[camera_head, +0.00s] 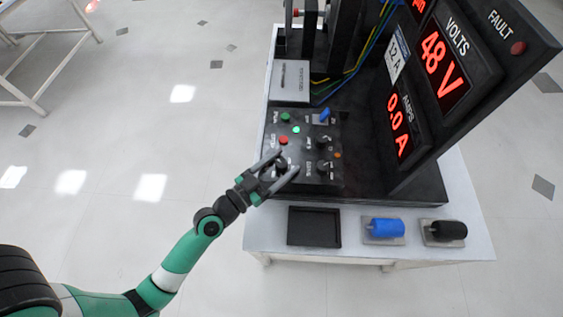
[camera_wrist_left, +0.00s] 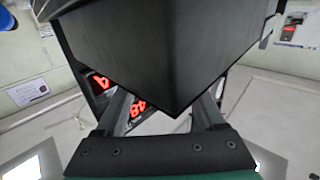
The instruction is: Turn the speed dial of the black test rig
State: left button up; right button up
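The black test rig (camera_head: 372,170) stands on a light table, with a sloped control panel (camera_head: 303,178) at its left front. The panel carries small dark knobs, coloured buttons and a blue switch; the labels are too small to read surely, so I cannot tell which knob is the speed dial. My left gripper (camera_head: 286,163) is open at the panel's lower left, its fingers on either side of a dark knob (camera_head: 282,162). Whether they touch it I cannot tell. In the left wrist view a large black shape (camera_wrist_left: 165,55) fills the space beyond the spread fingers (camera_wrist_left: 164,112).
Red displays read 48 V (camera_head: 444,62) and 0.0 A (camera_head: 399,125) on the rig's upright board. A black tray (camera_head: 313,227), a blue cylinder (camera_head: 386,227) and a black cylinder (camera_head: 447,230) lie along the table's front. The floor to the left is mostly clear.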

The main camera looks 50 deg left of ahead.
dwell(0.3)
pick_arm(q)
jog(key=s+b, duration=0.5)
jog(key=s, duration=0.6)
jog(key=shift+s+d, duration=0.2)
jog(key=shift+s, duration=0.1)
